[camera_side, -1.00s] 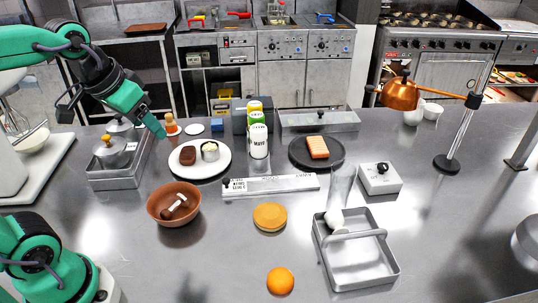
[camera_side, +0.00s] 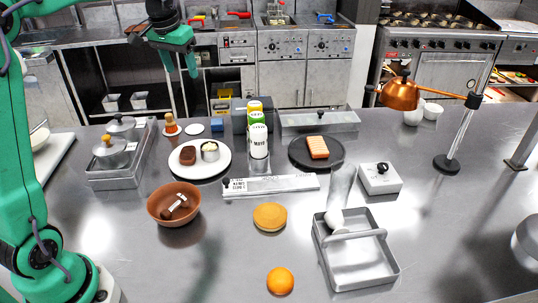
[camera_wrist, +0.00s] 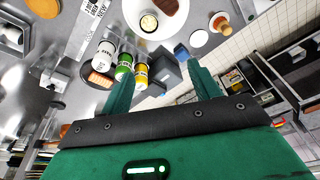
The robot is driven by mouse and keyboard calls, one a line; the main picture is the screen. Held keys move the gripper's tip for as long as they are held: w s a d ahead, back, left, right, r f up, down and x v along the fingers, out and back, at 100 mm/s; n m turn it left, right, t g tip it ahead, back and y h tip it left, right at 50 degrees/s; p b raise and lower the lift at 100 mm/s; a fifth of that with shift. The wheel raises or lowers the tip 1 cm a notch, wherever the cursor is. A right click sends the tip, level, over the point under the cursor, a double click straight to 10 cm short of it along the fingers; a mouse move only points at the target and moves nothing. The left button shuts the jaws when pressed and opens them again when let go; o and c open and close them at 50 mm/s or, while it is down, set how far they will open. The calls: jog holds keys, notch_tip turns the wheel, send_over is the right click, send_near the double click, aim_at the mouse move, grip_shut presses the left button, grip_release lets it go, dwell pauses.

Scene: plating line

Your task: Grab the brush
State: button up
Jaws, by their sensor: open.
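A small upright piece with a wooden knob (camera_side: 170,124) and a pale round base stands at the back left of the counter. It may be the brush, but I cannot tell surely. It also shows at the top of the wrist view (camera_wrist: 219,22). A brown bowl (camera_side: 160,217) holds a small brown-and-white piece (camera_side: 175,206), whose kind I cannot make out. My gripper (camera_side: 181,70) is open and empty, high above the back left of the counter, apart from everything. Its fingers also show in the wrist view (camera_wrist: 160,74).
A white plate (camera_side: 222,167) with food, shaker bottles (camera_side: 258,142), a dark plate (camera_side: 331,159), a tray with lidded pots (camera_side: 118,181) and a metal bar (camera_side: 270,185) crowd the middle and back. The front left is clear.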

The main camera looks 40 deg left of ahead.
jog(key=w+a+f+n+g, duration=0.1)
jog(key=w+a+f, duration=0.65)
jog(key=a, duration=0.45)
jog(key=n+g, duration=0.1)
jog(key=g, duration=0.1)
send_over(168, 114)
jog(key=shift+h, duration=0.4)
jog(key=f, duration=1.2)
jog(key=shift+w+d+f, duration=0.1)
jog(key=shift+d+f, duration=0.05)
jog(key=shift+d, duration=0.1)
jog(key=shift+a+f, duration=0.25)
jog(key=shift+f, duration=0.1)
jog(key=shift+f, duration=1.3)
jog(key=shift+f, duration=2.6)
jog(key=shift+c, duration=0.2)
